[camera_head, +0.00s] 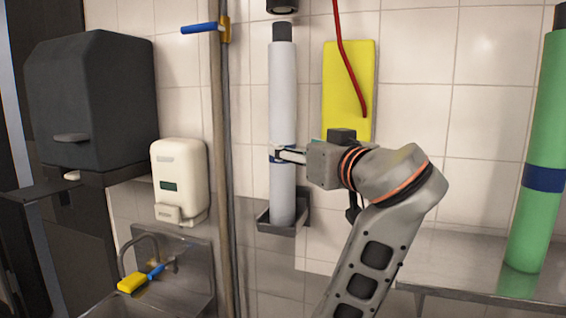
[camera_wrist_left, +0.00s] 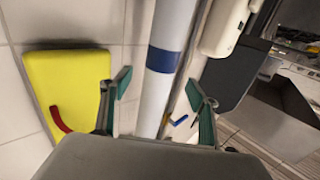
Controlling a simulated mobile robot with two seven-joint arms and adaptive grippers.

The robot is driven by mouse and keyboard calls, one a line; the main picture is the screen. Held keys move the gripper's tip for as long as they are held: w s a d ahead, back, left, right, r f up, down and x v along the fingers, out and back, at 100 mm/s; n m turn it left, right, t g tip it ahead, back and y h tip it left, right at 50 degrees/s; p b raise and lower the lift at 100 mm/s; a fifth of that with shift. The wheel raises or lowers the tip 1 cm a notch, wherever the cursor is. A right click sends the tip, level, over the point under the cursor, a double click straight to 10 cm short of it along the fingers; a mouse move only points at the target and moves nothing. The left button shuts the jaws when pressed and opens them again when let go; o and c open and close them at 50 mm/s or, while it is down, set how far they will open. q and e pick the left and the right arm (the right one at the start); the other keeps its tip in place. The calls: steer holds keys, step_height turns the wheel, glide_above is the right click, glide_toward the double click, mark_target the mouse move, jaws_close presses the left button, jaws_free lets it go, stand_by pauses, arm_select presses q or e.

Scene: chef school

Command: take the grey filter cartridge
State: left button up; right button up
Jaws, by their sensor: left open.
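The grey filter cartridge (camera_head: 283,90) is a tall, pale grey cylinder with a dark top and a blue band. It stands upright in a dark wall holder (camera_head: 279,226). My left gripper (camera_head: 285,156) reaches it from the right at the height of the blue band. In the left wrist view, the open fingers of the left gripper (camera_wrist_left: 158,90) lie on either side of the cartridge (camera_wrist_left: 171,25), with visible gaps to it. Part of the cartridge's lower length is hidden there by the gripper body. My right gripper is not in view.
A yellow board (camera_head: 362,60) and a red hose (camera_head: 348,60) hang right of the cartridge. A pole (camera_head: 217,130) and a soap dispenser (camera_head: 180,180) are to its left. A green cylinder (camera_head: 541,130) stands on the metal counter (camera_head: 450,262) at the right. A sink (camera_head: 180,275) is at lower left.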

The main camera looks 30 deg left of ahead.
mark_target(288, 141)
arm_select(q)
steer(key=x, duration=0.2)
steer(key=shift+w+a+r+p, duration=0.1)
steer(key=shift+w+a+p, duration=0.05)
steer(key=shift+a+p, duration=0.25)
steer(key=x, duration=0.1)
steer(key=p+x, duration=0.1)
steer(key=x, duration=0.2)
steer(key=shift+r+p, duration=0.35)
steer(key=shift+w+a+f, duration=0.1)
steer(key=shift+w+a, duration=0.1)
steer(key=shift+a, duration=0.05)
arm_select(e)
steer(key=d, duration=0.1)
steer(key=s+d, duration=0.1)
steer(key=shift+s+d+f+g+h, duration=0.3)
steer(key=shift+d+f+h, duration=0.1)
arm_select(q)
steer(key=c, duration=1.7)
jaws_close()
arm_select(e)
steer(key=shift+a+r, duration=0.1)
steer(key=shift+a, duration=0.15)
